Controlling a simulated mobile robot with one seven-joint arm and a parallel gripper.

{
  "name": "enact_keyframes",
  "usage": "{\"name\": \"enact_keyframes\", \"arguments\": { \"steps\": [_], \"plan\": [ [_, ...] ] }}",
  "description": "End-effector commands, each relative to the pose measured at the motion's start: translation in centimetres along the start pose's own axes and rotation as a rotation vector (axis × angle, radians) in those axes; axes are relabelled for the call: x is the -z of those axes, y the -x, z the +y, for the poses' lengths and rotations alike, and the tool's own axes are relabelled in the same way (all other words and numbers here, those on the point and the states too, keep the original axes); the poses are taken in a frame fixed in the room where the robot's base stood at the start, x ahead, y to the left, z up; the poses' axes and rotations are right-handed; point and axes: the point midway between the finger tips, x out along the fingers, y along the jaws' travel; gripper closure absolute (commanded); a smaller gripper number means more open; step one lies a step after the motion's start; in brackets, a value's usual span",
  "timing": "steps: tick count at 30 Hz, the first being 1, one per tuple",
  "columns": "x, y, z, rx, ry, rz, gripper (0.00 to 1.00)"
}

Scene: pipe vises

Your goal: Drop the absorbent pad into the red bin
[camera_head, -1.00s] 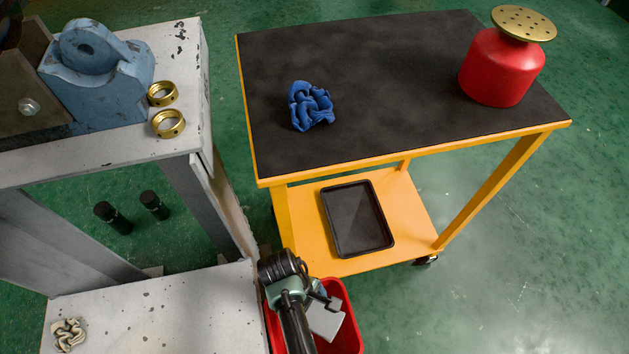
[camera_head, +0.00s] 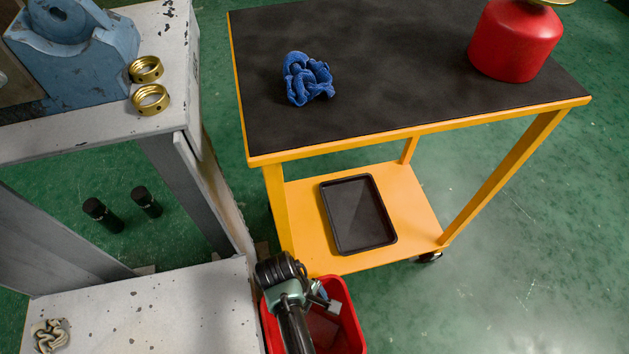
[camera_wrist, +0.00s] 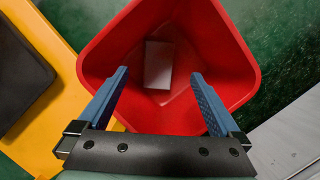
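The absorbent pad (camera_wrist: 158,65) is a pale grey-white rectangle lying at the bottom of the red bin (camera_wrist: 225,48) in the wrist view. The bin (camera_head: 349,318) stands on the floor beside the yellow cart's lower shelf in the head view, partly hidden by my arm. My gripper (camera_wrist: 160,82) is over the bin's mouth with its two blue fingers wide apart and nothing between them. In the head view my gripper (camera_head: 318,300) is partly hidden by my own wrist.
A yellow cart (camera_head: 420,122) holds a blue rag (camera_head: 306,78) and a red can (camera_head: 514,42) on top, and a black tray (camera_head: 357,214) below. A grey metal stand (camera_head: 160,300) is close on the left. Open green floor lies to the right.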

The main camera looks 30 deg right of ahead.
Motion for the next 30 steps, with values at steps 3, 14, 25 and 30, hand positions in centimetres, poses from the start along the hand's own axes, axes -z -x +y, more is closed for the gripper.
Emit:
{"name": "enact_keyframes", "arguments": {
  "steps": [3,14,25,30],
  "plan": [
    [0.0,0.3,0.0,0.0,0.0,0.0,0.0],
    [-0.2,7.0,0.1,-0.001,0.0,0.002,0.0],
    [-0.1,12.6,0.0,-0.001,0.0,0.001,0.0],
    [0.0,13.0,0.0,0.0,-0.001,0.0,0.0]
  ]
}}
